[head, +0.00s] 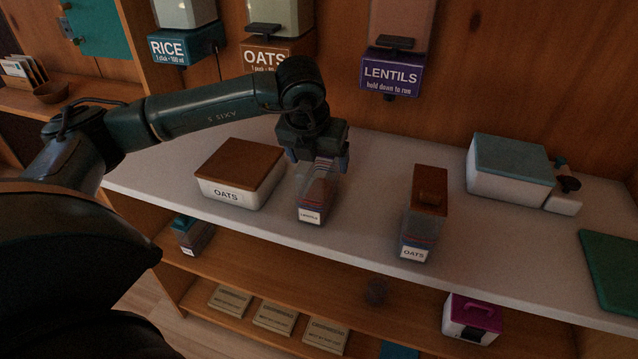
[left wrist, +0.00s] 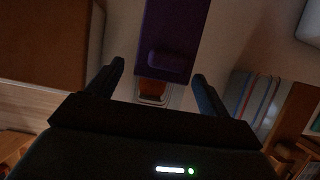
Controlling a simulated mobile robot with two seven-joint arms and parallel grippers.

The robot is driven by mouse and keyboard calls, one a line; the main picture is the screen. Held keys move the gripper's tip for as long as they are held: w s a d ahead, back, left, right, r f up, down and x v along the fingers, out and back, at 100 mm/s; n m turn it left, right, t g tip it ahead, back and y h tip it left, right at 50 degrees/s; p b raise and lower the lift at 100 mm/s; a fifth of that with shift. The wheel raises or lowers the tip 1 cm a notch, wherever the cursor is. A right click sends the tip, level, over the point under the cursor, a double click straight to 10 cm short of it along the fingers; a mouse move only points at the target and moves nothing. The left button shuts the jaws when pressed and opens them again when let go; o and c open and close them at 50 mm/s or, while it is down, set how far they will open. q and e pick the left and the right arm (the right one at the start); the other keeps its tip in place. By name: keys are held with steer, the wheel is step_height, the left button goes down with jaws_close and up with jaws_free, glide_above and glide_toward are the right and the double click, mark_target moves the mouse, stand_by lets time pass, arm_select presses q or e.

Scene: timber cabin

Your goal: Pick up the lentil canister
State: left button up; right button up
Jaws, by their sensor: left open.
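The lentil canister (head: 313,196) stands upright on the pale counter, a clear container with a small white label on its front. My left gripper (head: 319,160) is open above it, with its fingers near the canister's top, which it hides in the head view. In the left wrist view, a purple lid with a raised knob (left wrist: 174,40) lies ahead of and partly between the open fingers (left wrist: 158,72), with orange contents below it. I cannot tell whether the fingers touch the canister. My right gripper is not in view.
A brown-lidded OATS box (head: 238,175) sits left of the canister. An OATS canister (head: 423,215) stands to the right, with bare counter between. A teal-lidded box (head: 508,168) is farther right. Dispensers for rice, oats and lentils (head: 392,73) hang on the wall behind.

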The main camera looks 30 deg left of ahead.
arm_select(q)
steer(key=shift+x, duration=0.8)
steer(key=shift+c, duration=0.3)
steer(key=shift+r, duration=0.1)
steer(key=c, duration=1.6)
